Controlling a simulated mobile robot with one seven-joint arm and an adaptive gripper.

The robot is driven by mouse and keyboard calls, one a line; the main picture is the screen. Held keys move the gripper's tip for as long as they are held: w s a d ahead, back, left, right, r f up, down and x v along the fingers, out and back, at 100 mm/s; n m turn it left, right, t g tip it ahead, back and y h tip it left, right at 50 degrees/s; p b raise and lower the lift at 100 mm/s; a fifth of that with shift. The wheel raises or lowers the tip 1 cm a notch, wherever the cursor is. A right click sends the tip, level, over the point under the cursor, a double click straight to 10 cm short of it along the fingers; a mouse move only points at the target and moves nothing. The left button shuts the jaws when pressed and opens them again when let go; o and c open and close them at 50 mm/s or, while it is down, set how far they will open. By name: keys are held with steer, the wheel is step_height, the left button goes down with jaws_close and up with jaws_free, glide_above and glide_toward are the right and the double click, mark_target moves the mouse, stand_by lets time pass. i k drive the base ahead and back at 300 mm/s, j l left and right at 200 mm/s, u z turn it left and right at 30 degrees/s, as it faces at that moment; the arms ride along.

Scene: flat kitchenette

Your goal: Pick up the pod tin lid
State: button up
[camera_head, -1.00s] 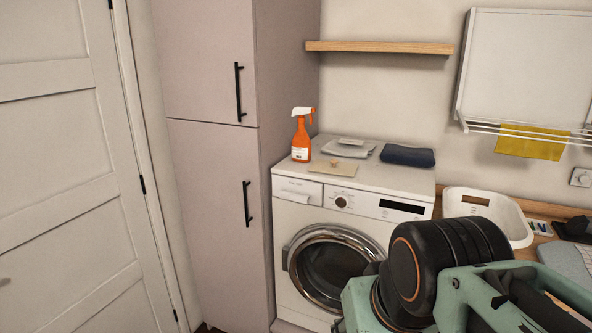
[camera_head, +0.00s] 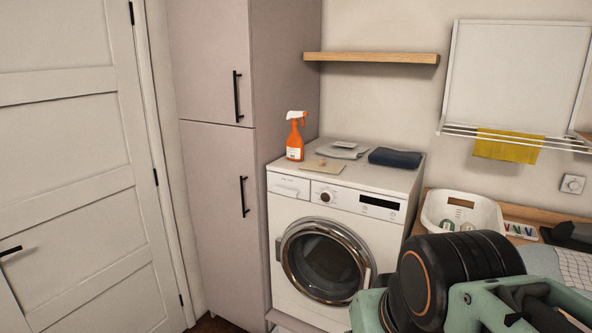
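I cannot make out the pod tin lid for certain in this view. A small pale flat item (camera_head: 344,144) lies on the folded grey cloth at the back of the washing machine top (camera_head: 375,177); it is too small to identify. A beige flat piece (camera_head: 323,167) with a tiny tan thing on it lies nearer the front edge. My arm fills the lower right corner, mint green and black, in front of the counter. My gripper's fingers do not show.
An orange spray bottle (camera_head: 295,137) stands at the machine's left, and a dark folded towel (camera_head: 396,157) lies at the right. A white basket (camera_head: 462,212) stands on the counter. A yellow cloth (camera_head: 507,146) hangs on the wall rack. A tall cabinet (camera_head: 225,180) stands left.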

mark_target(321, 165)
steer(key=k+l+u, duration=0.1)
steer(key=l, duration=0.25)
steer(key=l+u, duration=0.1)
steer(key=l, duration=0.3)
steer(key=l+u, duration=0.2)
steer(key=l, duration=0.55)
steer(key=i+l+u, duration=0.1)
steer(key=i+l, duration=0.15)
steer(key=i+l+u, duration=0.1)
steer(key=i+l, duration=0.15)
steer(key=l, duration=0.2)
